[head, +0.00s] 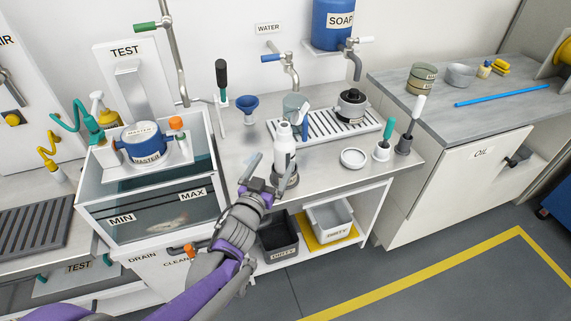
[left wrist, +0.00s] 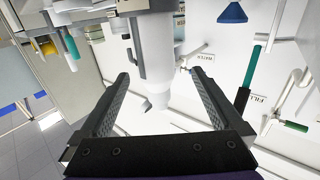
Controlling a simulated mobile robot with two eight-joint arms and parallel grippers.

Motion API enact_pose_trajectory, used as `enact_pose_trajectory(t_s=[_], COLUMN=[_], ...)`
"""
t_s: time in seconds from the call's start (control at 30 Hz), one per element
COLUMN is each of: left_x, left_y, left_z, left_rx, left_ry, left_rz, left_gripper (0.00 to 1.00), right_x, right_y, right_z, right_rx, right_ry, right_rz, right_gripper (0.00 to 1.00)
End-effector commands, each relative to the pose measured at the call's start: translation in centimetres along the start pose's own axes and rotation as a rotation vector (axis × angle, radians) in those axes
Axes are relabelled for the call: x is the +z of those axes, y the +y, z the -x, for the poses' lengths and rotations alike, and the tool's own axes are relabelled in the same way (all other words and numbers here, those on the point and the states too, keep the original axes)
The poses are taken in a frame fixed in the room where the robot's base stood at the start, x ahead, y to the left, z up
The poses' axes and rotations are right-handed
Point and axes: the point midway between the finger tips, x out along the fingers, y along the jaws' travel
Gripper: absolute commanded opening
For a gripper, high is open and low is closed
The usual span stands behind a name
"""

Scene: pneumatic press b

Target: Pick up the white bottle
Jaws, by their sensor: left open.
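The white bottle (head: 284,143) stands upright on the steel counter, near its front edge, in the head view. My left gripper (head: 268,170) is at its lower front left side, with its fingers spread. In the left wrist view, the bottle (left wrist: 155,62) appears upside down between the two open fingers of my left gripper (left wrist: 161,80). Whether either finger touches the bottle cannot be told. The bottle's lower part is partly hidden by the gripper in the head view. My right gripper is not in view.
A drain rack (head: 330,124) and blue funnel (head: 247,104) lie behind the bottle. A white round dish (head: 353,158) and brushes stand to its right. A glass tank (head: 150,215) is on the left. A black bin (head: 278,236) sits on the shelf below.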

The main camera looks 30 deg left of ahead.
Motion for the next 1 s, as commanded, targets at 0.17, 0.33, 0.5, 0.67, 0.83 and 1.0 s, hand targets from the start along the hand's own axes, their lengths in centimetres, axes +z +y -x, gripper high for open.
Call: enact_pose_trajectory(t_s=[0.17,0.33,0.5,0.67,0.83,1.0], left_x=[-0.1,-0.1,-0.1,-0.2,-0.3,-0.3], left_y=[0.1,0.1,0.5,0.7,0.7,0.7], left_z=[-3.0,-4.4,-6.3,-8.7,-9.6,-9.6], left_rx=[0.001,0.000,0.001,-0.001,-0.001,-0.001], left_ry=[0.000,-0.001,-0.002,-0.002,-0.002,-0.002], left_rz=[0.000,0.000,0.002,0.000,0.001,0.000], left_gripper=[1.00,1.00,1.00,1.00,1.00,1.00], right_x=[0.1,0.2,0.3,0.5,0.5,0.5], right_y=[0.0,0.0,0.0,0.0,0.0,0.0], right_z=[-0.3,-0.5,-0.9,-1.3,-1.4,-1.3], right_rx=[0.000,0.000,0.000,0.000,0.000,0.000], right_ry=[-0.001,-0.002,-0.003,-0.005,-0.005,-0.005], right_rz=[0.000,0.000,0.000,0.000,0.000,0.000], right_gripper=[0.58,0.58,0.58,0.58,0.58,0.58])
